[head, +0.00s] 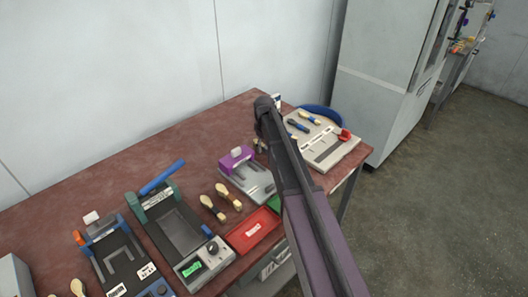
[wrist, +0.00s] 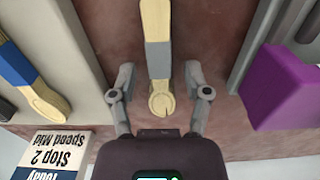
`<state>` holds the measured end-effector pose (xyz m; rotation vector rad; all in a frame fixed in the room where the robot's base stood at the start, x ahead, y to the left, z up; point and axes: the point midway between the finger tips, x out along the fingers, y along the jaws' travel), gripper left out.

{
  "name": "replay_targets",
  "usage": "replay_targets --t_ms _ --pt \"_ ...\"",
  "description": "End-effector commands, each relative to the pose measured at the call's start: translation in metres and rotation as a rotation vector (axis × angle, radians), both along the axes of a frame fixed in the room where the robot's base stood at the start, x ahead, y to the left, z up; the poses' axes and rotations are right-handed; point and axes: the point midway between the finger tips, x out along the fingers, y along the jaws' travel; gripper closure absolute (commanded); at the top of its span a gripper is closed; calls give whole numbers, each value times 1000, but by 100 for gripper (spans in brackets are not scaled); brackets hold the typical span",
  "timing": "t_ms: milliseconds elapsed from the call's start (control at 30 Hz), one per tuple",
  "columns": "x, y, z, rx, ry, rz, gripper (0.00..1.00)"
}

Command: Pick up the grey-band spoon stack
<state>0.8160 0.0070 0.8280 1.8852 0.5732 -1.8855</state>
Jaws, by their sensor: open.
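The grey-band spoon stack (wrist: 158,55) shows in the wrist view as pale wood with a grey band, pointing down the picture to a rounded end. It lies on the reddish-brown table. My gripper (wrist: 158,76) is open, with one finger on each side of the stack and a visible gap on both sides. The rounded end lies between the fingers, near the palm. The far end of the stack runs out of the top of the picture. In the head view my arm covers most of this spot, and the fingers are hidden.
A grey tray (head: 345,151) with blue-band and dark-band spoons stands to the right in the head view. A purple-topped press (head: 236,158) stands left of my arm. In the wrist view a purple block (wrist: 283,88) is close on the right and a printed sign (wrist: 50,153) lower left.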

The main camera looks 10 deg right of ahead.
Motion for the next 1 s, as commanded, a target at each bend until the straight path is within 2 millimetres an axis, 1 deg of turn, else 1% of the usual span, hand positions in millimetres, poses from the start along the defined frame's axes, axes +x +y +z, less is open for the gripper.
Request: replay_targets --t_ms 33,100,667,700,733,767,800,867,900,1000 --pt "0 0 -3 0 0 0 38" --pt "0 0 -4 0 0 0 38" --pt "0 0 -3 0 0 0 38" --pt "0 0 -3 0 0 0 41" --pt "0 0 -3 0 0 0 50" --pt "0 0 -3 0 0 0 58" --pt "0 0 -3 0 0 0 70" --pt "0 0 -3 0 0 0 88" --pt "0 0 -3 0 0 0 100" --pt "0 0 -3 0 0 0 100"
